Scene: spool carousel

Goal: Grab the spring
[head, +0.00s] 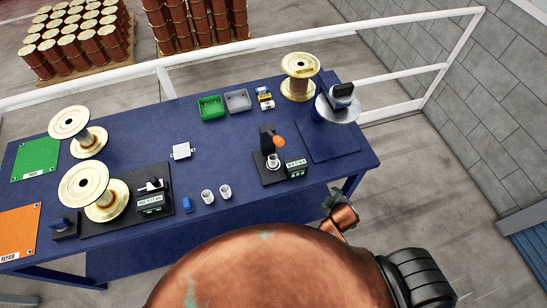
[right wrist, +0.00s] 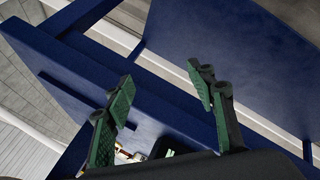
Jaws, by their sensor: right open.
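I cannot make out the spring with certainty. A small pale ring-like piece (head: 273,161) sits by the black upright with an orange knob (head: 278,141) on a dark base plate, and two small whitish cylinders (head: 216,194) stand at the table's front; all are too small to identify. My right gripper (right wrist: 162,76) is open in the right wrist view, its green-padded fingers apart and nothing between them. It hangs beside the blue table edge. A small metallic part and a dark box show below the fingers, partly hidden. My left gripper is not in view.
A white railing (head: 390,80) runs behind. The table's middle is mostly clear.

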